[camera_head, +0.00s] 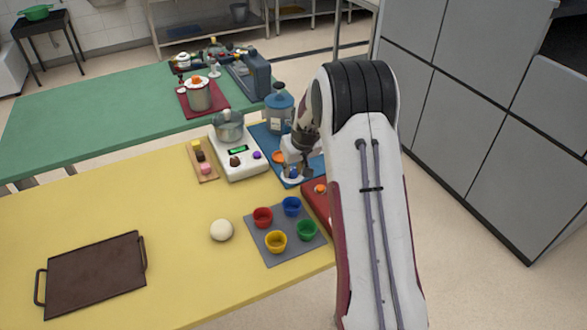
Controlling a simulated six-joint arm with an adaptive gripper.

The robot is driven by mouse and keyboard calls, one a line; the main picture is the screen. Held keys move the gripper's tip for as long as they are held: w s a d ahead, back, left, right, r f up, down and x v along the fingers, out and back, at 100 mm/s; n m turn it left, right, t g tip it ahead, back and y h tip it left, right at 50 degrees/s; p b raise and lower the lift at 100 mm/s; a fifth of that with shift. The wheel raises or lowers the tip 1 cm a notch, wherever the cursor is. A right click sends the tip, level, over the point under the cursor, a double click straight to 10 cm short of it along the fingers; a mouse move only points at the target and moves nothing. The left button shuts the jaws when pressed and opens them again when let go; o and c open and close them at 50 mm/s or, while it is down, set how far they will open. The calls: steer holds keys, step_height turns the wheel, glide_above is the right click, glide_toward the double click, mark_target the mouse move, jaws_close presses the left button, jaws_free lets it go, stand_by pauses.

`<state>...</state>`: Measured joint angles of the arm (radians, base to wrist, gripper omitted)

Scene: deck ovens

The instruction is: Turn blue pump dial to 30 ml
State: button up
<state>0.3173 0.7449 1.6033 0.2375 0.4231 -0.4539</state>
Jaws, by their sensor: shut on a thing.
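The blue pump (278,112) is a blue container with a dark top and a pale label, standing upright at the back of a blue mat (262,135). My gripper (291,173) points down in front of it, over the front part of the mat. It is shut, apparently on the blue dial. The dial is mostly hidden by the jaws and too small to read, so its setting and the 30 ml mark cannot be told.
An orange piece (278,157) lies close left of my gripper. A white scale (240,160) bearing a metal pot (228,125) stands further left. A red board (316,205) and coloured cups on a grey mat (270,258) are in front. The yellow table's left middle is clear.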

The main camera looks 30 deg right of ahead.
steer(key=shift+a+m+h, duration=0.1)
steer(key=shift+m+h, duration=0.2)
steer(key=shift+m, duration=1)
steer(key=shift+a+m+h, duration=0.1)
steer(key=shift+m+h, duration=0.4)
steer(key=shift+m, duration=0.3)
steer(key=shift+w+m+g+h, duration=0.1)
steer(key=shift+m+g+h, duration=0.4)
steer(key=shift+m, duration=1)
steer(key=o, duration=1.1)
steer(key=shift+a+r, duration=0.1)
steer(key=shift+r, duration=0.05)
steer(key=v, duration=1.1)
steer(key=shift+r, duration=0.35)
